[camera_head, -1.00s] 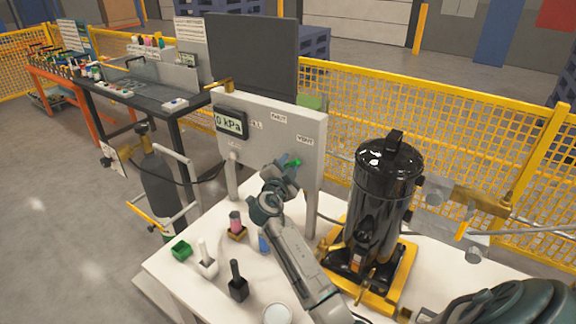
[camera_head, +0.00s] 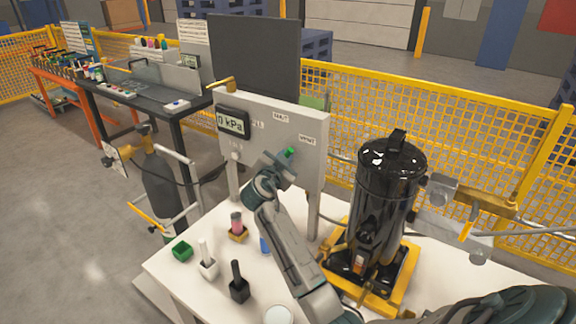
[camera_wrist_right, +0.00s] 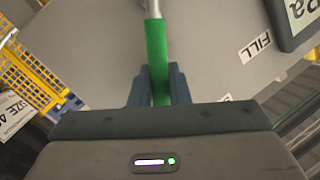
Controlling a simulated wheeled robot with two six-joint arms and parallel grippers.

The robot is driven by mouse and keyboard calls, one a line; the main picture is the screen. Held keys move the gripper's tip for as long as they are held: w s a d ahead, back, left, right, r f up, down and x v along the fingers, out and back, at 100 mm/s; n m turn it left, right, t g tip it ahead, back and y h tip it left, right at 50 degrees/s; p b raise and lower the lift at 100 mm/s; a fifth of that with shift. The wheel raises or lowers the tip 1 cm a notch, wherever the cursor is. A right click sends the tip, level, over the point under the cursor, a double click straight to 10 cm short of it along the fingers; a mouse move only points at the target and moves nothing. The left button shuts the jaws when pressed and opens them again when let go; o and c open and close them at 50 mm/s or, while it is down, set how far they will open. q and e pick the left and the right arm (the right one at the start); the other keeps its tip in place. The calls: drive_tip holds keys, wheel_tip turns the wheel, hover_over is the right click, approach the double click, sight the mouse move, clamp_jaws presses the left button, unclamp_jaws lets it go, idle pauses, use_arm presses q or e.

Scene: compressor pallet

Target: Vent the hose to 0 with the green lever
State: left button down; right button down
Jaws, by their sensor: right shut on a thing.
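The green lever (camera_head: 290,152) sits on the front of the grey panel (camera_head: 312,118), below the VENT label (camera_head: 307,141). My right gripper (camera_head: 282,163) is shut on it. In the right wrist view the green lever (camera_wrist_right: 157,55) runs down between the two fingers of the right gripper (camera_wrist_right: 158,88), its lower end hidden by them. The display (camera_head: 232,123) at the panel's upper left reads 0 kPa. A dark hose (camera_head: 205,175) runs at the panel's left side. My left gripper is not in view.
A black tank (camera_head: 388,190) on a yellow base stands right of my right arm. A gas cylinder (camera_head: 158,190) stands left.

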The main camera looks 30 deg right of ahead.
drive_tip(key=w+n, duration=0.1)
drive_tip(key=w+a+r+n+g, duration=0.1)
drive_tip(key=n, duration=0.1)
drive_tip(key=shift+b, duration=0.3)
drive_tip(key=shift+w+a+n+g, duration=0.3)
drive_tip(key=shift+w+n+g, duration=0.2)
drive_tip(key=shift+w+n, duration=0.45)
drive_tip(key=c, duration=1.4)
unclamp_jaws()
drive_tip(key=shift+o, duration=0.2)
drive_tip(key=shift+a, duration=0.1)
drive_tip(key=b+v, duration=0.4)
drive_tip(key=v, duration=0.6)
drive_tip(key=shift+s+a+r, duration=0.25)
